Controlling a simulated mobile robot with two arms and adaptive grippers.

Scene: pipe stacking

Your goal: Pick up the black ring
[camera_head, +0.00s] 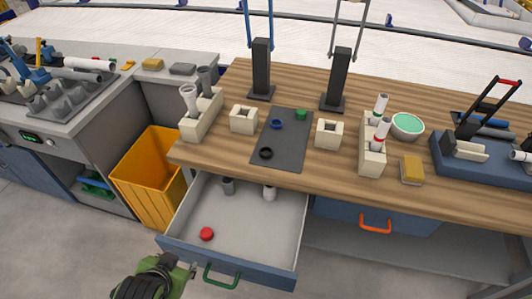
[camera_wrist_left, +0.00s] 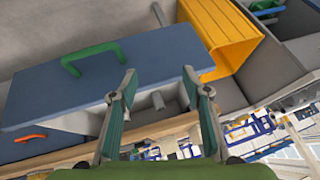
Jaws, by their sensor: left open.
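The black ring (camera_head: 266,153) lies flat on the near left part of a dark grey mat (camera_head: 285,130) on the wooden workbench. My left gripper (camera_head: 184,266) is at the bottom of the head view, in front of the open drawer and well short of the ring. The left wrist view shows its two fingers (camera_wrist_left: 159,84) spread apart with nothing held between them. The ring is not visible in that view. My right gripper is not in view.
The open drawer (camera_head: 250,222) juts out below the bench, with a red ring (camera_head: 206,233) inside. A blue ring (camera_head: 277,124) and green ring (camera_head: 301,113) share the mat. White square blocks (camera_head: 243,120) flank it. An orange bin (camera_head: 150,185) stands left.

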